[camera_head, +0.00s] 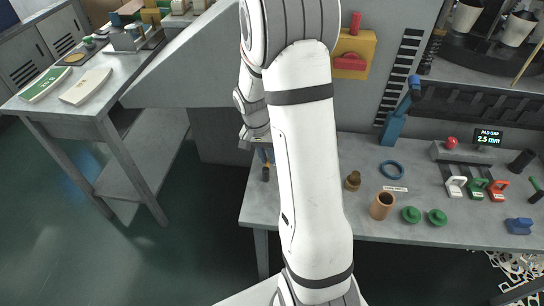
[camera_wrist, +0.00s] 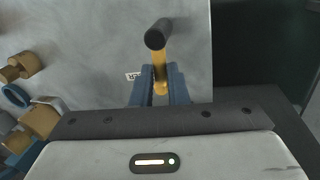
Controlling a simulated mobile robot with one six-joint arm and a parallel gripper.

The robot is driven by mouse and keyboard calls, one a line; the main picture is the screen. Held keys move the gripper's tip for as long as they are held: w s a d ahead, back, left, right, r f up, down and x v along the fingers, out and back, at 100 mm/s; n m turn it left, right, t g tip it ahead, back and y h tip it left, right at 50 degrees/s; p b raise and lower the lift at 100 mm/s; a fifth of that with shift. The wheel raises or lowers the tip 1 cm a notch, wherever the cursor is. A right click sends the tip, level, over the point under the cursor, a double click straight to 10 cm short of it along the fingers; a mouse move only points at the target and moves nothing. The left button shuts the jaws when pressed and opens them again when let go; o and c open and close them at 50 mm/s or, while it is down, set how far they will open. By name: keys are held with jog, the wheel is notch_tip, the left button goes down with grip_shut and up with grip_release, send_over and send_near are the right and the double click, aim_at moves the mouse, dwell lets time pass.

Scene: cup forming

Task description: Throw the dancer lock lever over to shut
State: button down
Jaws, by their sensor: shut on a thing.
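The dancer lock lever (camera_wrist: 160,62) is a yellow bar with a black round knob at its end. In the wrist view it rises between the two blue fingers of my gripper (camera_wrist: 160,72), which is shut on the bar below the knob. In the head view the lever (camera_head: 266,173) shows small at the left end of the grey bench, just below my gripper (camera_head: 265,156). The lever's base and pivot are hidden by my gripper in the wrist view. A partly covered white label (camera_wrist: 133,76) ending in "ER" lies beside it.
On the bench to the right stand a brass piece (camera_head: 353,180), a blue ring (camera_head: 391,169), a copper cup (camera_head: 381,206) and green knobs (camera_head: 411,214). A display (camera_head: 488,137) reads "PAD GAP 2.5 mm". A side table (camera_head: 60,113) stands left, with open floor between.

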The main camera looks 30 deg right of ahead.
jog(key=shift+s+a+f+n, duration=0.15)
jog(key=shift+a+n, duration=0.1)
jog(key=shift+n, duration=0.35)
jog(key=c, duration=1.4)
grip_release()
jog(key=shift+c, duration=0.2)
jog(key=shift+r, duration=0.2)
jog(key=shift+w+r, duration=0.2)
notch_tip(320, 180, up, 7)
jog(key=a, duration=0.1)
jog(key=shift+w+a, duration=0.15)
jog(key=shift+w, duration=0.2)
